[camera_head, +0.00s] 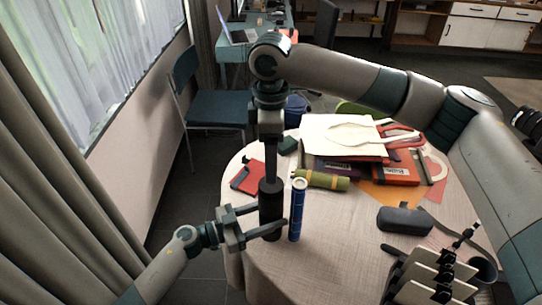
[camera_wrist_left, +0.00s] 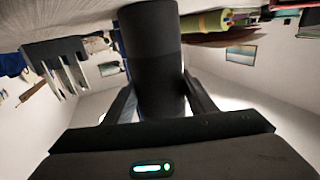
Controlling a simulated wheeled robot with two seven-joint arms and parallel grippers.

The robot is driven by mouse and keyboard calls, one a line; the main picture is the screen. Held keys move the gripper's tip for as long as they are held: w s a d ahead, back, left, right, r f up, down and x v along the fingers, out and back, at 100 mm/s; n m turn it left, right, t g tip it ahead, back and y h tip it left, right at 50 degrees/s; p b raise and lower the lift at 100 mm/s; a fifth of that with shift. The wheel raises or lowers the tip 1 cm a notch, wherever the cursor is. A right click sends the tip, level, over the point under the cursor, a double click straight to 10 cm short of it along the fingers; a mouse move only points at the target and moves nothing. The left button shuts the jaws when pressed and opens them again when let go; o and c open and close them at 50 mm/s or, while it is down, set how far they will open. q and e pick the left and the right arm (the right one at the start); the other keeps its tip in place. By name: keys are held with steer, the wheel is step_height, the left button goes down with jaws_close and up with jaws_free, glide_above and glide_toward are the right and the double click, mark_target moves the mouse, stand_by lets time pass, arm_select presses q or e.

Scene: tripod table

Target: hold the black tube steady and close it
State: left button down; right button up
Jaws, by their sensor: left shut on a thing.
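The black tube (camera_head: 270,213) stands upright near the table's left edge. My left gripper (camera_head: 268,222) is shut on its lower part from the left. In the left wrist view the tube (camera_wrist_left: 153,60) sits between the two fingers of my left gripper (camera_wrist_left: 160,100), and a seam runs across it. My right gripper (camera_head: 271,165) points straight down from above, in line with the tube, its fingertips at the tube's top end. I cannot tell whether its fingers are closed on the top; a separate cap is not clear.
A blue tube (camera_head: 298,209) stands close to the black tube's right. A green roll (camera_head: 321,180), a red notebook (camera_head: 248,177) and a pile of papers (camera_head: 342,135) lie behind. A dark case (camera_head: 405,220) and a rack (camera_head: 436,277) are at right. The front middle of the table (camera_head: 320,270) is clear.

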steer(key=shift+f, duration=4)
steer(key=shift+c, duration=0.3)
steer(key=c, duration=1)
steer(key=o, duration=1.2)
steer(key=shift+o, duration=0.2)
steer(key=shift+r, duration=0.1)
step_height(320, 180, up, 12)
